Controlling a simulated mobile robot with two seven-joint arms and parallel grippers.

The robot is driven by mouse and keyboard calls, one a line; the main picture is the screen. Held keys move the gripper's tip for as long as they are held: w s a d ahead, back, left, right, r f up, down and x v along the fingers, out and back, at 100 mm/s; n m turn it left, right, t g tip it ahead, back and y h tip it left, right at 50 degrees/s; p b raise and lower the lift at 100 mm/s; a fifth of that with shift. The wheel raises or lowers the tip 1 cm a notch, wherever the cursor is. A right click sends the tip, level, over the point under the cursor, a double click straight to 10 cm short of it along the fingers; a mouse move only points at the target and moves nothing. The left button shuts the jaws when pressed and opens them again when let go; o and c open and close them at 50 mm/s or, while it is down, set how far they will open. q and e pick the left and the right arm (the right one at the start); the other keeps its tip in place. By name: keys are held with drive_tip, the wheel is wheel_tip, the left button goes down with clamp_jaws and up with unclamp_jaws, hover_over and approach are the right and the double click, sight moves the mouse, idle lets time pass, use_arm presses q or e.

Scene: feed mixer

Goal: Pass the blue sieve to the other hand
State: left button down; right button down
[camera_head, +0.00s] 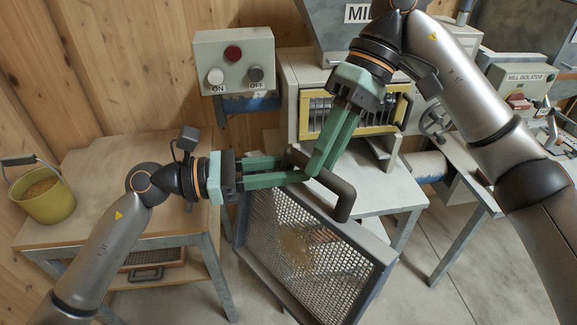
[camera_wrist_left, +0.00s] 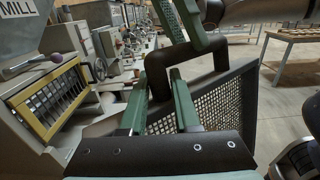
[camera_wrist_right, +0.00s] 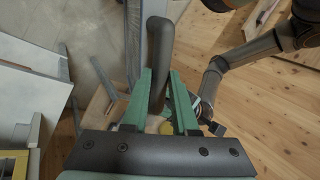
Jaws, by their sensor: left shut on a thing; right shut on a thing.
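The blue sieve (camera_head: 275,222) hangs upright in front of the benches, a mesh panel in a blue-grey frame with a dark bent handle (camera_head: 343,205) on top. My left gripper (camera_head: 298,170) reaches in from the left and is shut on the handle near its left end. My right gripper (camera_head: 312,168) comes down from the upper right and is shut on the same handle close beside it. In the left wrist view the handle (camera_wrist_left: 153,75) and mesh (camera_wrist_left: 222,105) show beyond the fingers. In the right wrist view the handle (camera_wrist_right: 160,45) lies between the fingers.
A yellow bucket (camera_head: 45,203) stands on the left table (camera_head: 100,215). A red-framed mesh tray (camera_head: 150,258) lies on its lower shelf. The mill with its yellow-framed opening (camera_head: 360,128) stands behind the grippers. An ON/OFF box (camera_head: 235,60) hangs on the wall.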

use_arm(q)
drive_tip(key=shift+f, duration=0.15)
use_arm(e)
drive_tip(key=shift+r, duration=0.1)
idle(0.7)
drive_tip(key=c, duration=0.6)
unclamp_jaws()
use_arm(q)
drive_tip(key=shift+r, duration=0.2)
